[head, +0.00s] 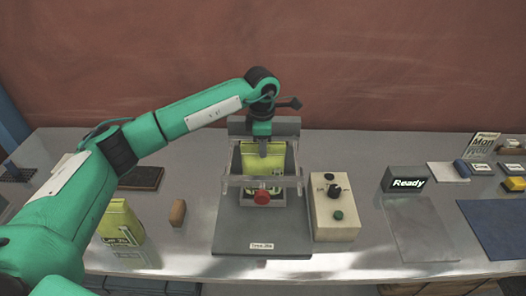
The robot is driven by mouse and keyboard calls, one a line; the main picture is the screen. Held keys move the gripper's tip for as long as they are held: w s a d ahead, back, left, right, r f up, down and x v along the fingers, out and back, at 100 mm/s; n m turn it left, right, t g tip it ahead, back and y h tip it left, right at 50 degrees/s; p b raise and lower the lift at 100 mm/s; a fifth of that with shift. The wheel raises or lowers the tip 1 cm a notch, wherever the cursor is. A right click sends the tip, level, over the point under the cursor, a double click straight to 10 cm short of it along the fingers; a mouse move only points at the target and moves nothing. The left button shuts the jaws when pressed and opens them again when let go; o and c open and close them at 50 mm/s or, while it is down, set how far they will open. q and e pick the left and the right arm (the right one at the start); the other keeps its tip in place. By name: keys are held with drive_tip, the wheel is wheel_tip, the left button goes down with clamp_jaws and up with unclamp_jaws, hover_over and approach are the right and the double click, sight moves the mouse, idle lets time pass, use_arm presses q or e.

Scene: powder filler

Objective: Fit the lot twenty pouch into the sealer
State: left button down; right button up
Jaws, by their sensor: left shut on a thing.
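My left gripper (263,146) is shut on the top edge of a yellow-green pouch (263,163) and points straight down. The pouch is upright inside the grey sealer (229,232), behind its clear front guard with the red knob (262,197). A dark label low on the pouch is partly covered by the guard, and I cannot read it. I cannot tell whether the pouch's bottom rests on the sealer. A second yellow-green pouch (121,222) stands on the table at left, its "Lot" number unclear. My right gripper is out of view.
A "Ready" display (406,180) and a clear plate (420,228) are farther right. Blue mat (495,225) at far right.

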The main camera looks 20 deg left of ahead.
sight(263, 168)
use_arm(q)
wheel_tip(263, 168, down, 3)
drive_tip(key=shift+f+p, duration=0.1)
drive_tip(key=shift+p, duration=0.75)
drive_tip(key=shift+f, duration=0.45)
drive_tip(key=shift+f, duration=0.15)
drive_tip(key=c, duration=1.2)
unclamp_jaws()
drive_tip(key=shift+o, duration=0.2)
